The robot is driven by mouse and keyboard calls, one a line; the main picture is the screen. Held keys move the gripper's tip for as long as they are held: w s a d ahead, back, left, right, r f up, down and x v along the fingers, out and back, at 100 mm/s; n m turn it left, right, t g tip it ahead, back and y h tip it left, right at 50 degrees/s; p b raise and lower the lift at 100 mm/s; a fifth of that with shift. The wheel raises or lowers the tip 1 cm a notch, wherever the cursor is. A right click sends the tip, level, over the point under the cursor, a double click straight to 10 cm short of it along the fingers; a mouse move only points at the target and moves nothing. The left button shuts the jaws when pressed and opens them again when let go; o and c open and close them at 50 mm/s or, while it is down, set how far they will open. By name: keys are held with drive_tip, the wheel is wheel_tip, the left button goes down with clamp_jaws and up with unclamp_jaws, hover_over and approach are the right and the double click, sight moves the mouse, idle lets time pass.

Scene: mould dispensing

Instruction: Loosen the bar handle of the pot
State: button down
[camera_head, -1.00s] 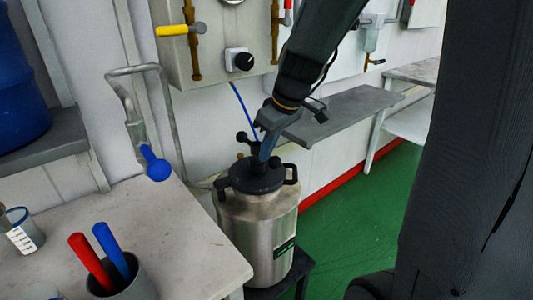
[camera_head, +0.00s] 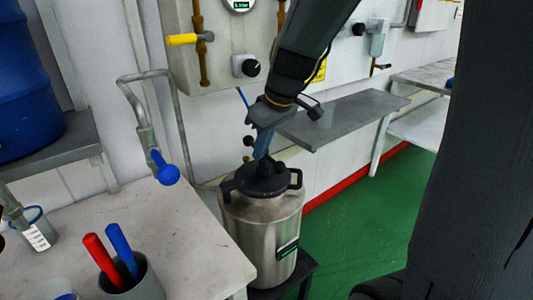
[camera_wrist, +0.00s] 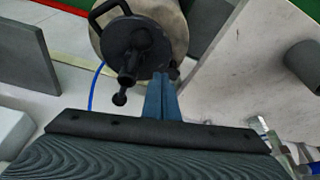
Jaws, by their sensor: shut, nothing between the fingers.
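The steel pot (camera_head: 258,228) has a black lid (camera_head: 240,184) with side grips and stands on a dark low stand. The black bar handle (camera_head: 248,142), with a ball end, sits on top of the lid. In the wrist view the bar handle (camera_wrist: 127,68) points down toward my gripper, its ball end just left of the fingers. My gripper (camera_head: 261,157) is shut and empty, pointing down just above the lid, beside the bar handle. Its blue fingers (camera_wrist: 161,76) overlap the lid's edge in the wrist view; I cannot tell whether they touch anything. The fingers partly hide the handle in the head view.
A pale table (camera_head: 165,235) is close left of the pot, with a grey cup (camera_head: 140,282) holding red and blue handles. A pipe with a blue-ended lever (camera_head: 168,174) rises above it. A grey shelf (camera_head: 345,118) juts out behind. Green floor is free to the right.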

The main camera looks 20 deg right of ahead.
wheel_tip(320, 180, up, 7)
drive_tip(key=d, duration=0.2)
drive_tip(key=shift+w+d+r, duration=0.15)
drive_tip(key=shift+w+d, duration=0.05)
drive_tip(key=shift+d, duration=0.1)
